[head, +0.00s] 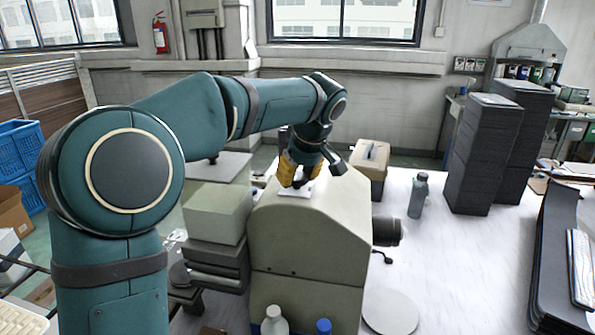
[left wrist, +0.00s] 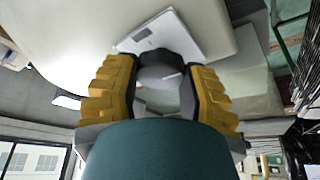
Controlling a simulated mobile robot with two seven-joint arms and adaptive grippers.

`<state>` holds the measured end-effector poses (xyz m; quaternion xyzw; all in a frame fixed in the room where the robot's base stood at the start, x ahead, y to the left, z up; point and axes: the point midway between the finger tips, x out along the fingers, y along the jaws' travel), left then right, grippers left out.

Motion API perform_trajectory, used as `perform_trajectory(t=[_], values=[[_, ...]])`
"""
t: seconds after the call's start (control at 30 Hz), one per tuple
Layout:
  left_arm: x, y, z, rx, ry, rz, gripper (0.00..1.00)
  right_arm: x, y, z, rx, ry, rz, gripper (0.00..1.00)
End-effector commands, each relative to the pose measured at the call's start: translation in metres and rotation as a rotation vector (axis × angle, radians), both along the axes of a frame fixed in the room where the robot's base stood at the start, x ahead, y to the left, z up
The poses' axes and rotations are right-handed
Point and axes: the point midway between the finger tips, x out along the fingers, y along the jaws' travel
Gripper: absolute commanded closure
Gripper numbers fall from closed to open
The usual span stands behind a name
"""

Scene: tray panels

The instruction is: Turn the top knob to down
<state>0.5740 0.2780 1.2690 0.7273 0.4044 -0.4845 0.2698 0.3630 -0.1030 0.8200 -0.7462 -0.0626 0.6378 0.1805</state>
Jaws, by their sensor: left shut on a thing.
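My left gripper (head: 297,182) has yellow-padded fingers and reaches down at the far upper part of a beige-grey housing (head: 310,230). A white panel (left wrist: 180,38) with a small dark mark lies behind the knob. A sliver of the panel (head: 293,195) shows under the gripper in the head view. My right gripper is not in view.
A grey-green box (head: 217,212) on dark trays stands left of the housing. A tan case (head: 371,165), a dark bottle (head: 418,195) and a tall black stack (head: 483,155) stand to the right. Two bottles (head: 274,322) stand in front. The table's right middle is clear.

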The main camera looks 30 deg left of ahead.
Motion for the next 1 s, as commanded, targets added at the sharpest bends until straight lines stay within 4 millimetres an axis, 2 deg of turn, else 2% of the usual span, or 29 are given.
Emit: perform_trajectory(t=[0.47,1.0], values=[[0.002,-0.002,-0.002,0.002,0.011,0.452,0.91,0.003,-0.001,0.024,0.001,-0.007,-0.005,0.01],[0.004,-0.001,-0.001,0.003,0.009,0.967,0.91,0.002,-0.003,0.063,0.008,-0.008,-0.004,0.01]])
